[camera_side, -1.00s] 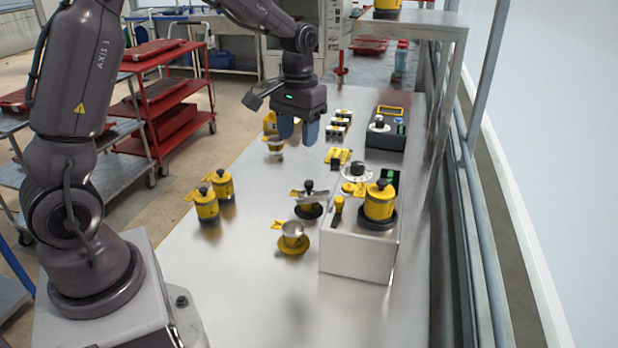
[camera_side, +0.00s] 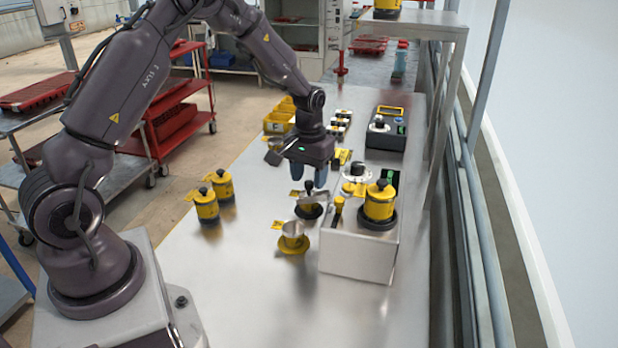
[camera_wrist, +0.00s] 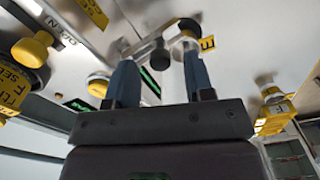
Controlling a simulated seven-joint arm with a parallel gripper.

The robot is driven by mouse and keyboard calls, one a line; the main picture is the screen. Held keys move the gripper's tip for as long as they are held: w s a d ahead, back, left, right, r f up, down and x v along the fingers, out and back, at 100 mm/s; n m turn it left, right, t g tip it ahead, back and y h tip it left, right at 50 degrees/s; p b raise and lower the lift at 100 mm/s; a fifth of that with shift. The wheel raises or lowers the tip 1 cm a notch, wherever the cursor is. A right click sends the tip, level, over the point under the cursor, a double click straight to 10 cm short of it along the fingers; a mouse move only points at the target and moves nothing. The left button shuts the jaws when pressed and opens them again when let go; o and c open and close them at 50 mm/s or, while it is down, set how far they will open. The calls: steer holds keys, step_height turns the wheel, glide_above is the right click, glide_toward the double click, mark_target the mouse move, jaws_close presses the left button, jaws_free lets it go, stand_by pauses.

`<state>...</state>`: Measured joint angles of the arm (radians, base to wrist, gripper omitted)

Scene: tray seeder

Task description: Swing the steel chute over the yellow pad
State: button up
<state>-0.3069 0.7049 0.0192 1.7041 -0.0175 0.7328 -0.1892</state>
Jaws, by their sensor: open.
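The steel chute (camera_side: 317,196) sits on a dark round base in the middle of the bench, with a black knob (camera_side: 308,186) standing on it. The yellow pad (camera_side: 291,248) lies nearer the camera and a little left, with a small steel cup (camera_side: 293,230) on it. The chute is apart from the pad and not over it. My gripper (camera_side: 309,176) is open, pointing down just above the chute, fingers on either side of the knob. In the wrist view a dark knob (camera_wrist: 160,58) shows between the fingertips (camera_wrist: 160,65); whether they touch it I cannot tell.
A steel box (camera_side: 355,252) with a yellow-and-black canister (camera_side: 379,201) stands close to the right of the chute. Two yellow canisters (camera_side: 206,205) stand at left. A black device (camera_side: 386,130) is behind. The bench front is clear.

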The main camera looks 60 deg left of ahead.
steer(key=shift+f, duration=0.5)
steer(key=shift+c, duration=0.2)
jaws_close()
steer(key=shift+s+d+n, duration=0.1)
steer(key=shift+n, duration=0.2)
steer(key=shift+s+d+r+n, duration=0.15)
steer(key=shift+d+n, duration=0.35)
steer(key=shift+n, duration=0.85)
steer(key=shift+s+d+f+n, duration=0.1)
steer(key=shift+s+d+n, duration=0.3)
steer(key=shift+n, duration=0.9)
steer(key=shift+s+d+r+n, duration=0.1)
steer(key=shift+d+n, duration=0.5)
steer(key=shift+n, duration=0.75)
steer(key=shift+o, duration=0.2)
jaws_free()
